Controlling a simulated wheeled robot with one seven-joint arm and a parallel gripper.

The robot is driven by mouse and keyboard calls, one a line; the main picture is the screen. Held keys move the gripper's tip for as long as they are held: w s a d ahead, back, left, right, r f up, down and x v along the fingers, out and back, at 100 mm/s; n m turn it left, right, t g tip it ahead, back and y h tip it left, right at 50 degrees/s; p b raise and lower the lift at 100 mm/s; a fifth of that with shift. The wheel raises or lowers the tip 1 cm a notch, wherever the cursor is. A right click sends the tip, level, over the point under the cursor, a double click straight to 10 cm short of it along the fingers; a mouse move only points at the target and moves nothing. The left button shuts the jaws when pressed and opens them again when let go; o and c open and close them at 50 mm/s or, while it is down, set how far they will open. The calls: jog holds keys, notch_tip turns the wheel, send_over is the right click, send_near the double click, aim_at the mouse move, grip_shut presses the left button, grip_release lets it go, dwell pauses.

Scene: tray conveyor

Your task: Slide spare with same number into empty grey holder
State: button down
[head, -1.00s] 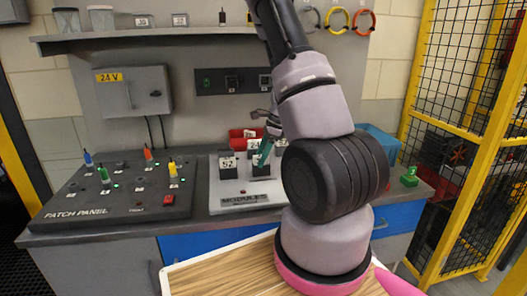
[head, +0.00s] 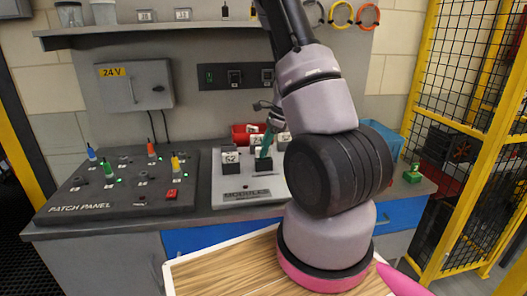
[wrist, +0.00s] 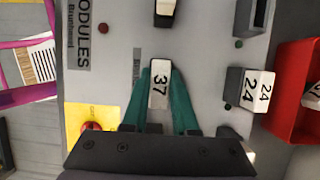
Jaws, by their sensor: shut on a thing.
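My gripper's teal fingers (wrist: 158,107) are shut on a module with a white label reading 37 (wrist: 160,85). In the head view the fingers (head: 267,143) are at a dark block or holder (head: 263,165) in the front row of the grey modules board (head: 240,197). How deep the module sits there is hidden. A module labelled 52 (head: 231,160) stands left of it. A module labelled 24 (wrist: 248,88) stands behind. A grey holder with a dark opening (wrist: 258,14) shows at the top of the wrist view and appears empty.
A red bin (wrist: 296,92) with labelled pieces stands behind the board. The patch panel (head: 120,200) with coloured plugs lies left. A blue bin (head: 385,138) and a small green piece (head: 412,175) are at right.

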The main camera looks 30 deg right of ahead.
jog(key=shift+r, duration=2)
jog(key=shift+r, duration=0.1)
jog(key=shift+r, duration=1.9)
jog(key=w+a+r, duration=0.1)
jog(key=w+a, duration=0.2)
jog(key=w, duration=0.5)
jog(key=w+a, duration=0.4)
jog(key=w, duration=0.4)
jog(key=shift+w+a+r, duration=0.25)
jog(key=shift+w+r, duration=0.1)
jog(key=shift+r, duration=0.05)
jog(key=shift+f, duration=0.1)
jog(key=shift+f, duration=2.8)
